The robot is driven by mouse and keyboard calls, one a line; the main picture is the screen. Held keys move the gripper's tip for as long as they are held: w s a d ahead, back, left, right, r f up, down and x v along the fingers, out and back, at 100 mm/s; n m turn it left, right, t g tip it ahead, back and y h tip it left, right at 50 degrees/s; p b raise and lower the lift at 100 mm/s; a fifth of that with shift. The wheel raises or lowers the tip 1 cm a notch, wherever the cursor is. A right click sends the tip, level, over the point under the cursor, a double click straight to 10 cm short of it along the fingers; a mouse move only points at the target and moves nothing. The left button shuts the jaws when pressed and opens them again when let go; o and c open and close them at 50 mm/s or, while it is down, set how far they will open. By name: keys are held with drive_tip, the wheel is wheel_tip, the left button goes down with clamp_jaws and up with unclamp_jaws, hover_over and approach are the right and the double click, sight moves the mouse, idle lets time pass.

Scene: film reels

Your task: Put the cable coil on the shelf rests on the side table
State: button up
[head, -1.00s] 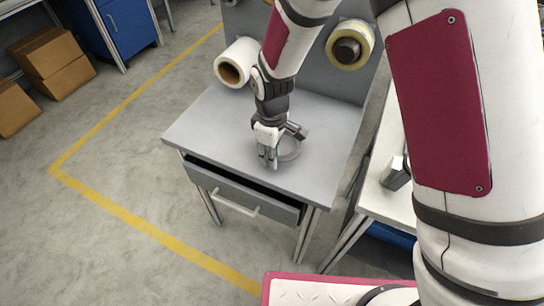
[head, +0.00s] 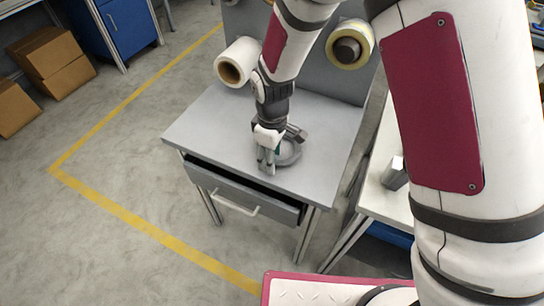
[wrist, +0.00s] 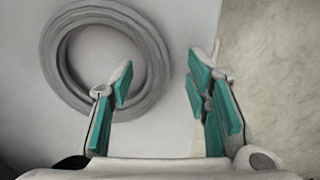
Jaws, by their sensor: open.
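The cable coil (head: 293,160) is a grey ring lying flat on the grey top of the side table (head: 215,125). In the head view my gripper partly covers its left side. In the wrist view nearly the whole coil (wrist: 57,57) shows. My gripper (head: 266,168) is low over the tabletop at the coil. In the wrist view my gripper (wrist: 160,85) is open, its teal-padded fingers apart. The left finger overlaps the coil's hole and the right finger is outside the ring, with the coil's right rim between them. Whether they touch it I cannot tell.
The table's drawer (head: 240,198) stands partly open at the front. A white roll (head: 240,60) and a yellowish roll (head: 350,45) are on the grey back panel. A white table (head: 375,205) stands close on the right.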

wheel_tip(320, 180, up, 11)
drive_tip(key=shift+r+p, duration=0.2)
drive_tip(key=shift+p, duration=0.15)
drive_tip(key=shift+r, duration=0.1)
drive_tip(key=s+d+r+m+t, duration=0.1)
drive_tip(key=s+d+r+m, duration=0.3)
drive_tip(key=d+r, duration=0.4)
drive_tip(key=s+d+r+m, duration=0.3)
drive_tip(key=s+d+r, duration=0.1)
drive_tip(key=d+r, duration=0.3)
drive_tip(key=s+d+r+m, duration=0.1)
drive_tip(key=s+d+m, duration=0.2)
drive_tip(key=s, duration=0.5)
drive_tip(key=s+d+r+m+t, duration=0.1)
drive_tip(key=s+d+r+m, duration=0.1)
drive_tip(key=s+d+m, duration=0.2)
drive_tip(key=s+d, duration=0.1)
drive_tip(key=s, duration=0.2)
drive_tip(key=shift+s+d+t, duration=0.25)
drive_tip(key=shift+s+t, duration=0.05)
drive_tip(key=shift+s, duration=0.05)
drive_tip(key=shift+r, duration=0.15)
wheel_tip(320, 180, up, 7)
drive_tip(key=t+p, duration=0.1)
drive_tip(key=p, duration=0.5)
drive_tip(key=shift+t, duration=0.3)
